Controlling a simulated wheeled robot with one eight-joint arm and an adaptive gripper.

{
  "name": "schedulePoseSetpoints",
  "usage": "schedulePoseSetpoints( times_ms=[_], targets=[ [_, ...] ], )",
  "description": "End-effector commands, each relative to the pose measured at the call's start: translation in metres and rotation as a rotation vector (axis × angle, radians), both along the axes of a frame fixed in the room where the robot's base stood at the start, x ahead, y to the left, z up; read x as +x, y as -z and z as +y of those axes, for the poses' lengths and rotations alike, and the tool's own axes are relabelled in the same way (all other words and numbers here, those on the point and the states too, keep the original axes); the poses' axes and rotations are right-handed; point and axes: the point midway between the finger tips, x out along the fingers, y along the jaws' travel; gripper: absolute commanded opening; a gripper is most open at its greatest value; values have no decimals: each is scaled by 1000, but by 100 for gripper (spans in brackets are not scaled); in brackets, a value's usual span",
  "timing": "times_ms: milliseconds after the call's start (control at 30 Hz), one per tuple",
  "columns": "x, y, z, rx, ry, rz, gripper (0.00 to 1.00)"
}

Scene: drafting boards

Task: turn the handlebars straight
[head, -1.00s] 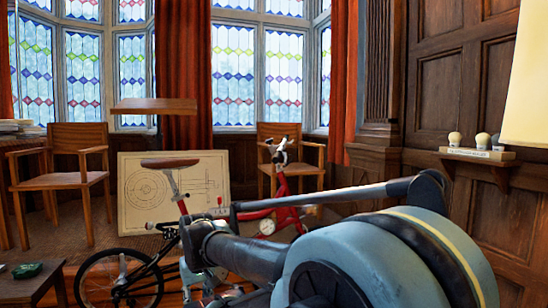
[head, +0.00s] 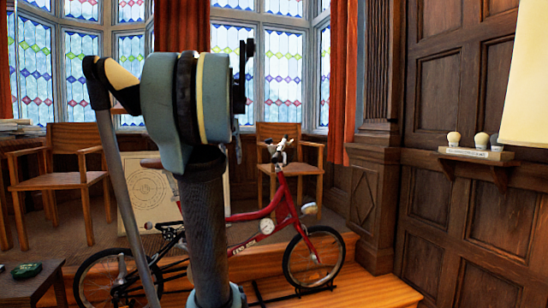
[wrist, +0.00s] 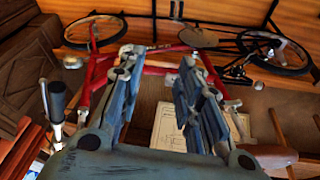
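The red bicycle (head: 285,210) stands side-on in the head view, its front wheel (head: 314,257) at the right. Its handlebars (head: 280,151) sit above the front wheel and look narrow from here; I cannot tell their exact angle. In the wrist view the bicycle frame (wrist: 98,72) appears upside down, with a dark handlebar grip (wrist: 57,100) at the left. My gripper (wrist: 160,60) points toward the bicycle with its two blue-grey fingers apart and nothing between them. The fingers hide part of the bicycle.
The bicycle is on a wooden platform (head: 372,288). A chair (head: 292,172) stands behind the handlebars, another chair (head: 62,172) at the left. A drawing board (head: 150,195) leans behind the bicycle. A small shelf (head: 477,155) is on the panelled wall at right.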

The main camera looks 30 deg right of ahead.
Motion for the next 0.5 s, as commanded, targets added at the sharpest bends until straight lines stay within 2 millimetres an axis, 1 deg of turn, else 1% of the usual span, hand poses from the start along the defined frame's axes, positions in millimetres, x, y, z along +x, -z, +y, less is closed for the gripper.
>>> schedulePoseSetpoints(
  times_ms=[33,100,167,200,300,400,500],
  targets=[
    [10,-20,-20,-9,31,-3,32],
    [20,-44,-47,-20,71,-9,32],
    [28,-64,-70,-30,105,-15,32],
    [33,-77,-85,-38,126,-18,32],
    [40,-103,-119,-54,174,-23,32],
    [45,-123,-146,-66,211,-29,32],
    [47,-136,-166,-75,236,-33,32]
  ],
)
